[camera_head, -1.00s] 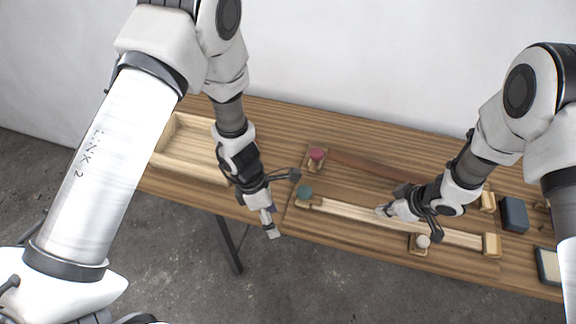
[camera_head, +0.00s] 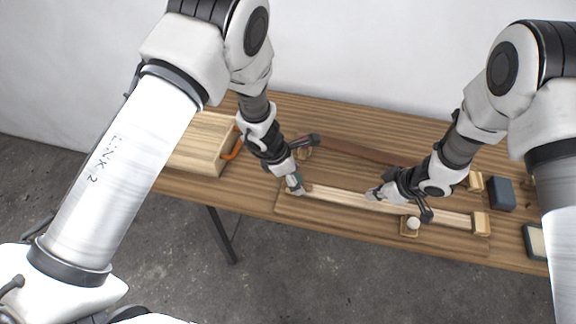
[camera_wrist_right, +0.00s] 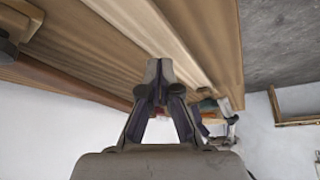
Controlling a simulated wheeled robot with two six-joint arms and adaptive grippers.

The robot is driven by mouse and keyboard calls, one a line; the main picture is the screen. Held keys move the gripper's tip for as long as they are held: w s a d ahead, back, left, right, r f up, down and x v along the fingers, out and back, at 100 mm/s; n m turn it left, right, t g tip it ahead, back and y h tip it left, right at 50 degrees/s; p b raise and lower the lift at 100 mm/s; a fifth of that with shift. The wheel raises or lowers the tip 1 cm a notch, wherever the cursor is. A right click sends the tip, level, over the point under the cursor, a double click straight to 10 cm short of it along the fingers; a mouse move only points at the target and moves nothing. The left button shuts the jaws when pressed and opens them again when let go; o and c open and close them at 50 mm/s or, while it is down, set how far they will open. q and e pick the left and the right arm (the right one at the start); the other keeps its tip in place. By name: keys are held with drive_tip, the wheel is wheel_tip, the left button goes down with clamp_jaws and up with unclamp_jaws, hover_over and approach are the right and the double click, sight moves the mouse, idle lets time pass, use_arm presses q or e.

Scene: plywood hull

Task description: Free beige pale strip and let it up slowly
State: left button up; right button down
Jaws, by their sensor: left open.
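The beige pale strip (camera_head: 340,197) lies along the wooden board (camera_head: 440,240), its right end at a light wooden block (camera_head: 481,223). My left gripper (camera_head: 296,187) is open at the strip's left end, over the place of the teal-knobbed clamp, which it hides. My right gripper (camera_head: 373,194) is at the middle of the strip with its fingertips together, apparently touching it from above. In the right wrist view, the fingertips (camera_wrist_right: 159,73) meet at the strip (camera_wrist_right: 158,30). A clamp with a white knob (camera_head: 412,223) stands at the strip's near side.
A dark brown strip (camera_head: 360,152) lies behind, its left clamp mostly hidden by my left arm. A wooden tray (camera_head: 195,158) is at the left, with an orange item (camera_head: 234,150) beside it. A dark blue block (camera_head: 501,194) and a framed pad (camera_head: 535,241) are at the right.

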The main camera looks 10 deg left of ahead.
use_arm(q)
drive_tip(key=shift+d+f, duration=0.1)
drive_tip(key=shift+f, duration=0.25)
drive_tip(key=shift+c, duration=0.4)
drive_tip(key=c, duration=1.1)
drive_tip(key=shift+c, duration=0.2)
use_arm(e)
drive_tip(key=shift+f, duration=0.15)
drive_tip(key=shift+f, duration=0.6)
